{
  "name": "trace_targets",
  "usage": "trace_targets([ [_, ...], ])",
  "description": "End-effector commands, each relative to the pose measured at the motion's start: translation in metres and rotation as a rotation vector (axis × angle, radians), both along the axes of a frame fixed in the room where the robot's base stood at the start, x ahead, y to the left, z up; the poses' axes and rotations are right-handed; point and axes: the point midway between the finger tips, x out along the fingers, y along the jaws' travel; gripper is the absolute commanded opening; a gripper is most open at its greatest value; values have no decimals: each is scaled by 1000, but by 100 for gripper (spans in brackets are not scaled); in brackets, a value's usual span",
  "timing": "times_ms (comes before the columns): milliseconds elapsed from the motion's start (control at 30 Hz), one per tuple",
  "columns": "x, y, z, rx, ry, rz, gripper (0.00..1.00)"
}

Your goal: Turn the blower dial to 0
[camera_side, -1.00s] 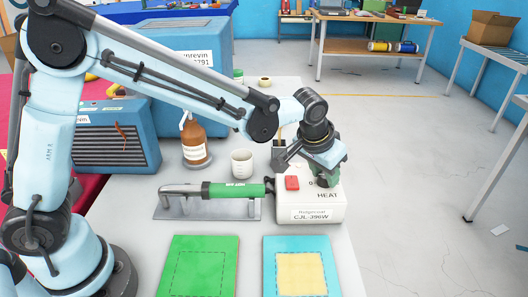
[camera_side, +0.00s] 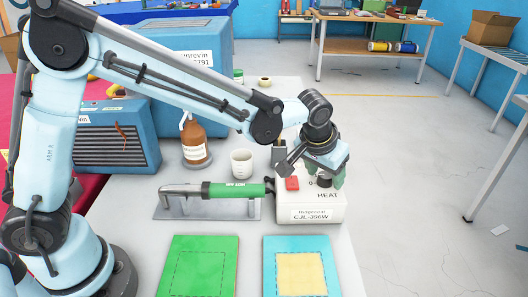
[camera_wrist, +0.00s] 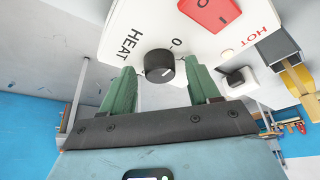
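The blower control box (camera_side: 311,208) is white, marked HEAT, with a red switch (camera_side: 292,183) on top. Its black dial (camera_side: 325,181) has a 0 mark beside it. In the wrist view the dial (camera_wrist: 158,66) lies between the green fingertips of my gripper, with a gap on each side. My gripper (camera_side: 329,174) is open and empty, tilted just behind and above the dial in the side view. The 0 with its dash (camera_wrist: 177,45) shows above right of the dial in the wrist view.
A green-handled hot-air blower (camera_side: 232,190) lies on a metal stand left of the box. A white cup (camera_side: 241,162) and a brown spray bottle (camera_side: 194,142) stand behind it. Green (camera_side: 198,265) and blue (camera_side: 297,244) boards lie in front. Open floor is at right.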

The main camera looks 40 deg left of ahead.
Motion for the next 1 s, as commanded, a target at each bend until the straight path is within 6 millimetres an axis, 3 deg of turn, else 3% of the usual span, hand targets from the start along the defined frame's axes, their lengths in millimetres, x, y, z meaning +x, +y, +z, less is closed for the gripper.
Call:
trace_targets([
  [367,-3,0,7,0,0,-1,61],
  [1000,-43,-1,103,2,0,-1,61],
])
